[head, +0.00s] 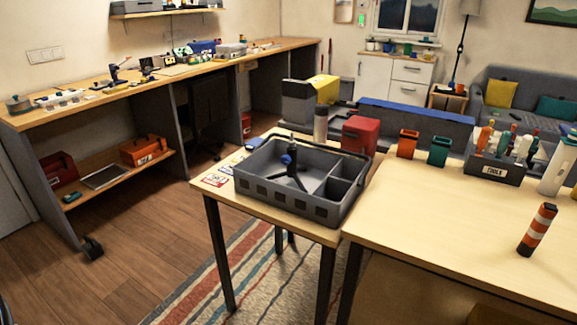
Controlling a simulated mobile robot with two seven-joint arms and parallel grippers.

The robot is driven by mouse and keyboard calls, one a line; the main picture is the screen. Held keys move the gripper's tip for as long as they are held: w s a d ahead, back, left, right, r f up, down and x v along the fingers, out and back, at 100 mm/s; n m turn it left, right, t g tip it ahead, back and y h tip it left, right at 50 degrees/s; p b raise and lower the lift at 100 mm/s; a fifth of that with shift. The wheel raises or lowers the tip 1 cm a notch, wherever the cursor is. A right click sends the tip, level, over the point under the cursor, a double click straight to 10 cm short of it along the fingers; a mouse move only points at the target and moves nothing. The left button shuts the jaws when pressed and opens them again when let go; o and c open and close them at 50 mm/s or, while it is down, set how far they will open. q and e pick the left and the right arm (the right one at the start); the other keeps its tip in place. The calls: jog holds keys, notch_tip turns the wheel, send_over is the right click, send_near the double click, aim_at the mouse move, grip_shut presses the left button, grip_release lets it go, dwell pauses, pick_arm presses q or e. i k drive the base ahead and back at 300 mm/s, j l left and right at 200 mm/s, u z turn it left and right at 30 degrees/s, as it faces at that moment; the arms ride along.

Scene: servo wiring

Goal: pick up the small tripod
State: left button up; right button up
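The small tripod (291,163) is black with a blue part near its top. It stands upright with its legs spread in the large compartment of a grey divided basket (282,203). The basket sits on the small wooden table in the middle of the head view, and its front wall stands before the tripod's feet. Neither of my grippers shows in the head view.
Cards and small items (217,180) lie left of the basket. A red box (360,134) and a grey bottle (320,124) are behind it. The right table (440,222) holds a striped cylinder (537,230) and a tool holder (493,167); its front left is clear.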

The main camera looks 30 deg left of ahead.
aim_at(291, 168)
jog(key=i+j, duration=0.1)
jog(key=j, duration=0.3)
jog(key=i+j+u, duration=0.15)
jog(key=j, duration=0.65)
jog(key=i+j+u, duration=0.1)
jog(key=j, duration=0.3)
jog(key=i+j+u, duration=0.1)
jog(key=j, duration=0.3)
jog(key=i, duration=0.1)
